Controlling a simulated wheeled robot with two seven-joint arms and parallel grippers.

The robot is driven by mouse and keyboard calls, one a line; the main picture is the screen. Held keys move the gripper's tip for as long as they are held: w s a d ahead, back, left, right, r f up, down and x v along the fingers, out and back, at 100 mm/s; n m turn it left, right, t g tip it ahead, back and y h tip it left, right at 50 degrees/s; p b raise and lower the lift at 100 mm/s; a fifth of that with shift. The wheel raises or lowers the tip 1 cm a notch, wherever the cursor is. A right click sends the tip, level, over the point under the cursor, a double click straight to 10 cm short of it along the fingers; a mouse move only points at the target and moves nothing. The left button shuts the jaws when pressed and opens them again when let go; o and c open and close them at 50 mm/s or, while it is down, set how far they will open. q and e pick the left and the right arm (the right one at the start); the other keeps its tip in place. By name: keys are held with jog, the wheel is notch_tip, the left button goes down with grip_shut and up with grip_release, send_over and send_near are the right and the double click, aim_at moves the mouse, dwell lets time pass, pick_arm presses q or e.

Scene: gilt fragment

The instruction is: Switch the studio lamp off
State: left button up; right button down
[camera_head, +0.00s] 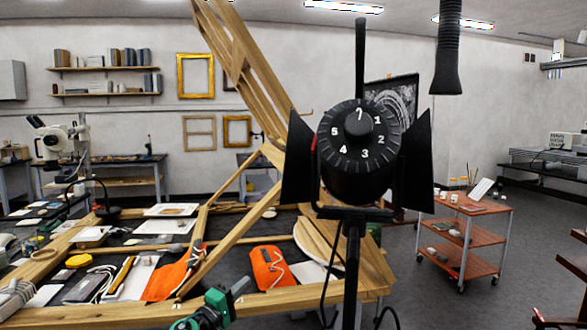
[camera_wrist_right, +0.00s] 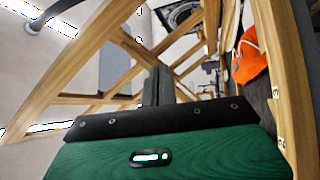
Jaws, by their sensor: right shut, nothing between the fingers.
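The black studio lamp (camera_head: 340,185) stands upright on a black stand (camera_head: 351,260) in the middle right of the head view, with dark flaps at both sides. Its round dial (camera_head: 358,133) faces me, with white numbers 1 to 5 around a centre knob. A white mark shows at the top of the dial; I cannot tell exactly what it reads. My right gripper (camera_head: 239,287) is low, left of the stand and well below the dial, apart from the lamp. Its fingers (camera_wrist_right: 158,85) are shut and empty in the right wrist view. My left gripper is out of view.
A large wooden easel frame (camera_head: 235,230) spreads across the worktable, its beams close to my right gripper. Orange cloths (camera_head: 270,268), tools and papers lie on the table. A red trolley (camera_head: 465,235) stands at right. A black hose (camera_head: 447,50) hangs above.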

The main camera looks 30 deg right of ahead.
aim_at(314, 144)
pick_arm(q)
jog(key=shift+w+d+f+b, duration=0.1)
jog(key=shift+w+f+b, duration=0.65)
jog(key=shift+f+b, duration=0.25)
pick_arm(e)
jog(key=s+a+r+m+g+h, duration=0.1)
jog(key=s+r+m+g, duration=0.4)
jog(key=r, duration=0.6)
jog(key=s+a+r+m+g+h, duration=0.2)
jog(key=s+r+m+g, duration=0.3)
jog(key=r, duration=0.6)
jog(key=s+a+r+m+g+h, duration=0.1)
jog(key=s+a+r+m+g, duration=0.2)
jog(key=s+r+m+g, duration=0.3)
notch_tip(314, 144, up, 5)
jog(key=m+g, duration=0.2)
jog(key=m, duration=0.1)
jog(key=shift+a+r+m+g+h, duration=0.15)
jog(key=shift+a+m+g+h, duration=0.15)
jog(key=shift+m, duration=0.1)
jog(key=shift+d, duration=0.1)
